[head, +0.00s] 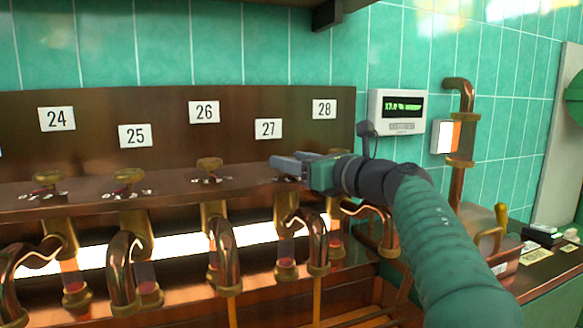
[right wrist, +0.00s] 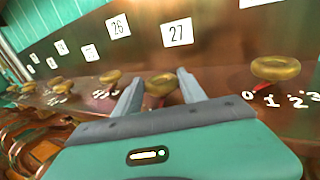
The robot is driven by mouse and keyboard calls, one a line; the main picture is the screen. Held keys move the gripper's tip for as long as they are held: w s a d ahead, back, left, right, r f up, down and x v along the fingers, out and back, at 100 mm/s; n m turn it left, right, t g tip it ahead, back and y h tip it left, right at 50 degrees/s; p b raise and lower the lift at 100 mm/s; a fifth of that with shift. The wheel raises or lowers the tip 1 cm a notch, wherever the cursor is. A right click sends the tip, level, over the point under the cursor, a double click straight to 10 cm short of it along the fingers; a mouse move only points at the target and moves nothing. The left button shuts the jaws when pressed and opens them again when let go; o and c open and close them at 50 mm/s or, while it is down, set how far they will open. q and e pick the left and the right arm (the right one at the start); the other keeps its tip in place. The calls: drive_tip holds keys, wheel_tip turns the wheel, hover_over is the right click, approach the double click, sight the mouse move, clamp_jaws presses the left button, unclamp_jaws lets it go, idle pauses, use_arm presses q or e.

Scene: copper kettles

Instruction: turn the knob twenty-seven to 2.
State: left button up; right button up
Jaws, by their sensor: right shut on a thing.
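Knob twenty-seven is a brass knob (right wrist: 161,84) on the copper ledge below the label 27 (right wrist: 177,34). In the head view the label 27 (head: 268,128) shows, but my gripper covers the knob. My right gripper (head: 287,165) reaches in from the right. In the right wrist view its two grey fingers (right wrist: 160,78) stand on either side of the knob, shut on it. The knob's scale is hidden behind the gripper, so its setting cannot be read. My left gripper is not in view.
Knob 28 (right wrist: 275,68) stands close on the right, with a red pointer and a white scale 0 to 3. Knob 26 (head: 209,165) and others stand to the left. Curved copper pipes (head: 222,255) hang below the ledge. A display box (head: 397,111) is on the tiled wall.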

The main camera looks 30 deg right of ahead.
drive_tip(key=shift+d+n+y, duration=0.1)
drive_tip(key=shift+n+y, duration=0.3)
drive_tip(key=shift+y, duration=0.2)
drive_tip(key=o, duration=1.4)
drive_tip(key=shift+w, duration=0.1)
drive_tip(key=shift+c, duration=0.2)
drive_tip(key=p+v, duration=0.2)
drive_tip(key=v, duration=1.5)
drive_tip(key=shift+w+d+r, duration=0.1)
